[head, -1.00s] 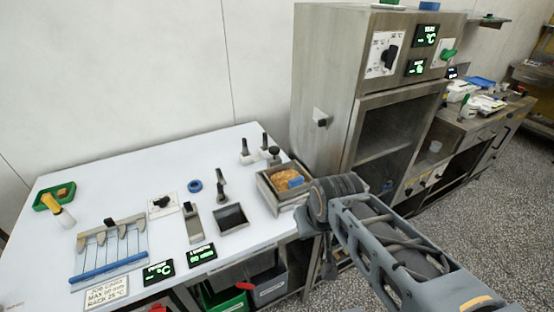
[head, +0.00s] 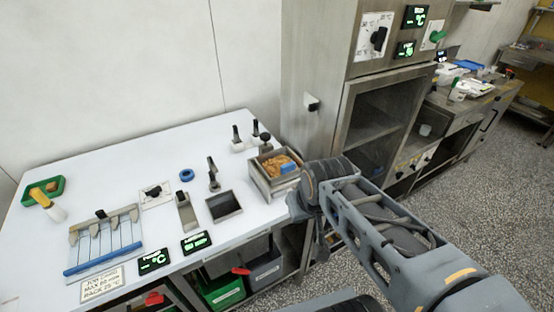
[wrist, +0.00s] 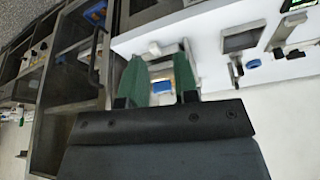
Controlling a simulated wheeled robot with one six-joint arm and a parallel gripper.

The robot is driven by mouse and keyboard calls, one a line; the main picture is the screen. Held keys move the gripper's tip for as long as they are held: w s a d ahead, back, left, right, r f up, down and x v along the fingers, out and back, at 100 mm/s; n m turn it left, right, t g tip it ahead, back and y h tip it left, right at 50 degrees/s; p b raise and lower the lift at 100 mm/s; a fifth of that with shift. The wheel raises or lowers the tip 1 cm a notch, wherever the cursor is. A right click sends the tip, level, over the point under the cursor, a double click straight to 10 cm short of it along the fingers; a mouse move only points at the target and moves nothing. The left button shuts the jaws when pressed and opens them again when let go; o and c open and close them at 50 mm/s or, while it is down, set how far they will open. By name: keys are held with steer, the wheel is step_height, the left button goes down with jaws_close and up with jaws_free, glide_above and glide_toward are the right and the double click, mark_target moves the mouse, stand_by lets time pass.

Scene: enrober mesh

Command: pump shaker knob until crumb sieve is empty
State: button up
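The crumb sieve (head: 271,189) looks to be the steel box at the right end of the white table in the head view. It holds orange-brown crumbs (head: 271,166) and a blue block (head: 289,168). A black round knob (head: 265,138) on a short post stands just behind the box, probably the shaker knob. In the wrist view my gripper (wrist: 158,62) has its two green fingers apart with nothing gripped. The box and blue block (wrist: 162,88) show beyond the gap between them. The head view does not show the fingers clearly; my arm ends just right of the box.
The white table (head: 120,165) also carries a dark square tray (head: 224,206), several upright levers, a blue ring (head: 187,175), a wire rack (head: 105,242) and a green tray (head: 43,190). A tall steel cabinet (head: 312,65) stands close behind the box, to its right.

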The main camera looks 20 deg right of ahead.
jaws_close()
stand_by(1.4)
